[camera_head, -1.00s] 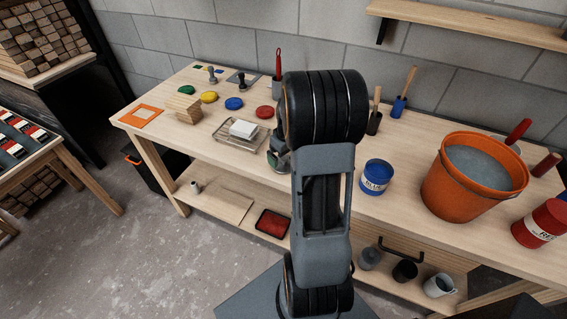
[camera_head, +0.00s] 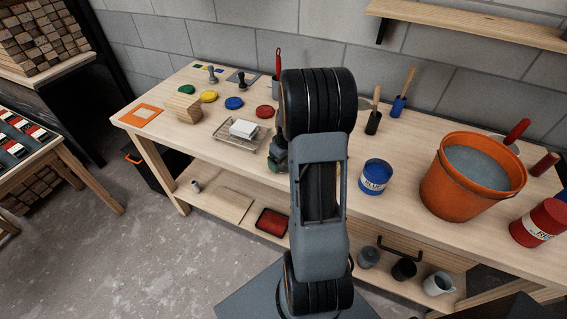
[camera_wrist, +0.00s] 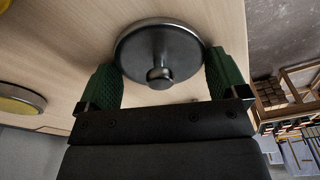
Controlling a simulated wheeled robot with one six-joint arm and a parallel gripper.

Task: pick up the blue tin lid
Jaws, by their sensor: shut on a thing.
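The blue tin lid (camera_head: 234,103) lies flat on the workbench in the head view, between the yellow and red lids. My gripper (camera_wrist: 160,75) has green pads on both sides of a dark grey round disc (camera_wrist: 135,45) with a pale metal rim and a central knob. It is shut on this disc, which does not look blue. In the head view my gripper (camera_head: 278,155) is mostly hidden behind my arm, right of the wire rack and nearer the front than the blue lid. The disc cannot be made out there.
A blue tin (camera_head: 376,178) and an orange bucket (camera_head: 455,205) stand to the right.

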